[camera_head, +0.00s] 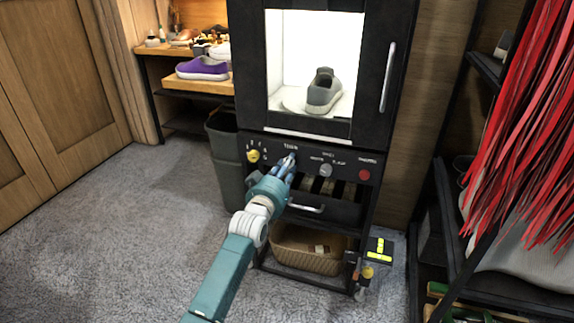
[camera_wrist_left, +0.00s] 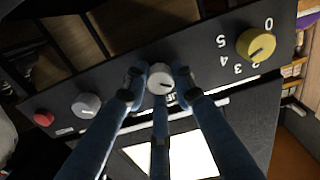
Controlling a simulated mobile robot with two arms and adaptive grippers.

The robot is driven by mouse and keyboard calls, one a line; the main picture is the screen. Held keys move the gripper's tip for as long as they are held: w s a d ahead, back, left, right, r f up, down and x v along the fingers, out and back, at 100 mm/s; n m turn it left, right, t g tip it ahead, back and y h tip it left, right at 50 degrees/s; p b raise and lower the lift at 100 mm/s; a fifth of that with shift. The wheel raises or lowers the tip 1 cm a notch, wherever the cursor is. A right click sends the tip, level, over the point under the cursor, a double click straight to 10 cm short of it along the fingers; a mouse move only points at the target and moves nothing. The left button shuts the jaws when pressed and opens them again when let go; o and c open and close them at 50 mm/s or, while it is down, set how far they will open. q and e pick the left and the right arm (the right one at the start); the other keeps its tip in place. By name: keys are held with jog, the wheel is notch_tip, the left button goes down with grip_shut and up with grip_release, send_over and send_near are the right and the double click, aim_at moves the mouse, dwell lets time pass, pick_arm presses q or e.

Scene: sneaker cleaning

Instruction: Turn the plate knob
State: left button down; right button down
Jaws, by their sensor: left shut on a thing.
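My left gripper (camera_head: 290,161) reaches the black control panel of the cabinet in the head view. In the left wrist view its blue fingers (camera_wrist_left: 160,85) are closed around a small whitish round knob (camera_wrist_left: 160,77) with a dark pointer mark. In the head view the fingers mostly hide this knob; its label is too small to read. A yellow knob (camera_head: 253,155) with numbers sits to its left, and a grey knob (camera_head: 325,171) to its right. A red button (camera_head: 364,174) is farthest right. My right gripper is not in view.
Above the panel, a grey sneaker (camera_head: 324,92) stands in the lit chamber. Below are a drawer handle (camera_head: 305,208) and a wicker basket (camera_head: 308,249). A dark bin (camera_head: 226,160) stands left of the cabinet, red strips (camera_head: 525,130) hang at right. Carpet at left is clear.

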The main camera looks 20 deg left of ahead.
pick_arm(q)
jog(key=shift+r, duration=0.5)
jog(key=c, duration=1.6)
grip_release()
jog(key=shift+o, duration=0.8)
jog(key=shift+f, duration=0.15)
jog(key=shift+f, duration=0.1)
jog(key=s, duration=1.2)
jog(key=shift+a, duration=0.25)
